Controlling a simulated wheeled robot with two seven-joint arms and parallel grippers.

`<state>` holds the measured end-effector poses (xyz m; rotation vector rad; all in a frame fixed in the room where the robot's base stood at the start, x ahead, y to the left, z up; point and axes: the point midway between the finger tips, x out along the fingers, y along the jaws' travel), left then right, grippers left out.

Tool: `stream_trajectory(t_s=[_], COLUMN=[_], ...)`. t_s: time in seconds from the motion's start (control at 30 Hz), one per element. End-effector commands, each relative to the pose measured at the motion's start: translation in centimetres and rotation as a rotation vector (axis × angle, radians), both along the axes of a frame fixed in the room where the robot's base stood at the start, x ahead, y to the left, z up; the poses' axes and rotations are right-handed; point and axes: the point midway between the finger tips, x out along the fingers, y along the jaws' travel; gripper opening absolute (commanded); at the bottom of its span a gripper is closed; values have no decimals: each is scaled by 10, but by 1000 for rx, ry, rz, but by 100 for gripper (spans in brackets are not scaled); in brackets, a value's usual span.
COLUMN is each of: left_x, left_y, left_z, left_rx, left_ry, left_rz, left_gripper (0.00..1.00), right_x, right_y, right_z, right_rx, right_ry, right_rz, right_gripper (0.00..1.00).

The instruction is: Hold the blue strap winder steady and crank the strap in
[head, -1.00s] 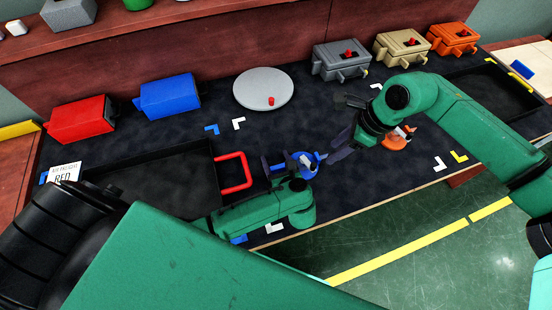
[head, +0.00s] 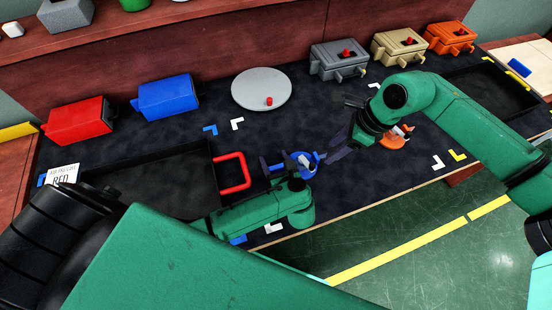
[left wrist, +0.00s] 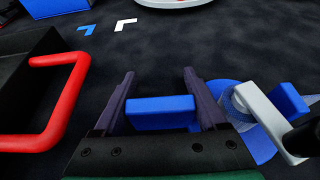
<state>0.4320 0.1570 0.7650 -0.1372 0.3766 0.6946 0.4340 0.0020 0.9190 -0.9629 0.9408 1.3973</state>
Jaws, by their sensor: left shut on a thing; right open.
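The blue strap winder (head: 309,167) lies on the dark mat near the front edge, also at the right of the left wrist view (left wrist: 262,148). My left gripper (head: 277,168) is shut on its blue block, which sits between the two fingers (left wrist: 163,110) in the left wrist view. A pale crank arm (left wrist: 262,112) with a black knob (left wrist: 306,138) sits on the winder's right side. My right gripper (head: 340,147) is open and empty, just right of the winder and apart from it. I cannot make out the strap clearly.
An orange winder (head: 392,142) lies beyond my right gripper. A black tray (head: 150,152) with a red handle (head: 248,172) is left of the winder. A grey disc (head: 258,88), red (head: 78,121) and blue (head: 168,96) boxes, and grey, tan and orange machines stand behind.

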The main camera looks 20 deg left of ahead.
Motion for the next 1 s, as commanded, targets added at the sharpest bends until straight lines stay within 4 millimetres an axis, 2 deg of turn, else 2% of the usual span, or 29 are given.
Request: stream_trajectory(t_s=[0.07, 0.17, 0.27, 0.3, 0.37, 0.4, 0.47, 0.5, 0.53, 0.6, 0.67, 0.7, 0.77, 0.8, 0.87, 0.9, 0.97, 1.0], left_x=[0, 0, 0, 0, 0, 0, 0, 0, 0, 0, 0, 0, 0, 0, 0, 0, 0, 0], left_y=[0, 0, 0, 0, 0, 0, 0, 0, 0, 0, 0, 0, 0, 0, 0, 0, 0, 0], left_z=[0, 0, 0, 0, 0, 0, 0, 0, 0, 0, 0, 0, 0, 0, 0, 0, 0, 0], left_rx=[0, 0, 0, 0, 0, 0, 0, 0, 0, 0, 0, 0, 0, 0, 0, 0, 0, 0], left_ry=[0, 0, 0, 0, 0, 0, 0, 0, 0, 0, 0, 0, 0, 0, 0, 0, 0, 0], left_rz=[-1, -1, -1, 0, 0, 0, 0, 0, 0, 0, 0, 0, 0, 0, 0, 0, 0, 0], left_gripper=[0, 0, 0, 0, 0, 0, 0, 0, 0, 0, 0, 0, 0, 0, 0, 0, 0, 0], right_x=[-1, -4, -5, -1, 12, 24, 47, 66, 81, 116, 144, 159, 174, 179, 175, 164, 140, 118], right_y=[10, 50, 111, 133, 156, 165, 169, 166, 162, 149, 134, 125, 112, 104, 94, 89, 82, 77], right_z=[5, 30, 89, 121, 170, 200, 240, 259, 271, 282, 276, 264, 235, 212, 172, 144, 105, 82], right_rx=[39, 217, 528, 669, 867, 985, 1138, 1223, 1278, 1372, 1419, -1404, -1125, -961, -745, -623, -476, -404], right_ry=[10, 72, 251, 362, 567, 721, 975, 1154, 1295, 1634, 1928, -2079, -1897, -1758, -1530, -1367, -1115, -946], right_rz=[-23, -136, -366, -483, -675, -805, -1004, -1140, -1243, -1492, -1718, 1842, 1693, 1598, 1468, 1389, 1283, 1223], right_gripper=[53, 53, 53, 53, 53, 53, 53, 53, 53, 53, 53, 53, 53, 53, 53, 53, 53, 53])
